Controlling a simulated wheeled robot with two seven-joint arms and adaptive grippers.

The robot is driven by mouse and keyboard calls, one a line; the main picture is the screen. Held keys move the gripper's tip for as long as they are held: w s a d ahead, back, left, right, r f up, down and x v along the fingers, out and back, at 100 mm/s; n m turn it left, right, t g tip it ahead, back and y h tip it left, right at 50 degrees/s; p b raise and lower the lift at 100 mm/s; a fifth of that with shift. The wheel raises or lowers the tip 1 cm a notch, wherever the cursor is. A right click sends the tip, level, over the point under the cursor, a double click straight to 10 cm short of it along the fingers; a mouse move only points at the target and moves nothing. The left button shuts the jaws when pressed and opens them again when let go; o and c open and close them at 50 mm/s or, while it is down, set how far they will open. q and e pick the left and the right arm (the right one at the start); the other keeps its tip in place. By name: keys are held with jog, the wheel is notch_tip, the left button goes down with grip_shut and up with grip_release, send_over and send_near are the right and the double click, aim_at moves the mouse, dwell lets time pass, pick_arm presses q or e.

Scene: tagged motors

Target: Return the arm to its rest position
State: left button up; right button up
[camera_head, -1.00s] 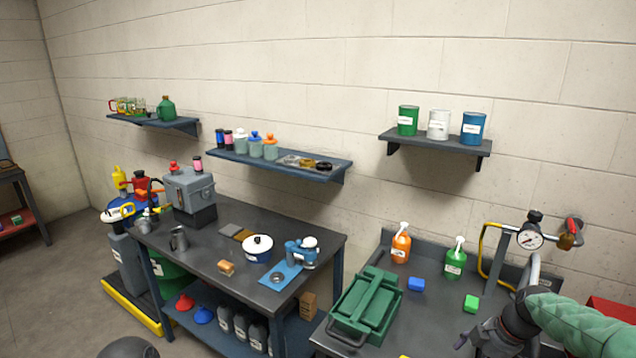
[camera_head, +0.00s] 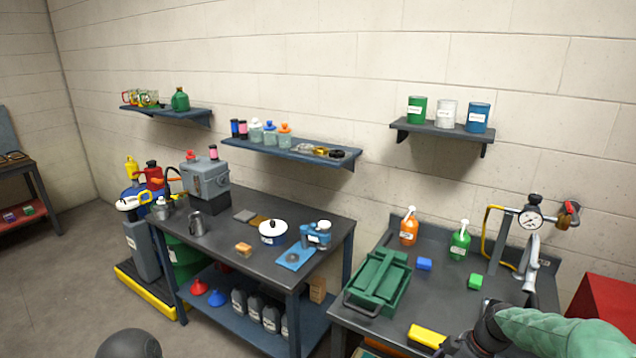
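My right arm, in a green sleeve, comes in from the lower right of the head view. Its dark gripper (camera_head: 462,346) is over the front of the right workbench (camera_head: 452,292), near the yellow block (camera_head: 427,335). The fingers are small and partly cut off by the lower edge, so I cannot tell whether they are open or shut. My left gripper is not in view.
A gauge with pipework (camera_head: 531,218) stands behind my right arm. A red box (camera_head: 603,300) is at the right edge.

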jog(key=s+a+f+m+g, duration=0.1)
jog(key=s+a+f+m, duration=0.3)
jog(key=s+a+f, duration=0.5)
jog(key=s+a+f+m, duration=0.35)
jog(key=a+f, duration=0.45)
jog(key=f, duration=0.5)
jog(key=s+a+f+m, duration=0.3)
jog(key=s+a+m, duration=0.1)
jog(key=s, duration=0.5)
jog(key=shift+a+f+g+y, duration=0.2)
jog(key=shift+a+g+y, duration=0.15)
jog(key=shift+a, duration=0.3)
jog(key=shift+s, duration=0.1)
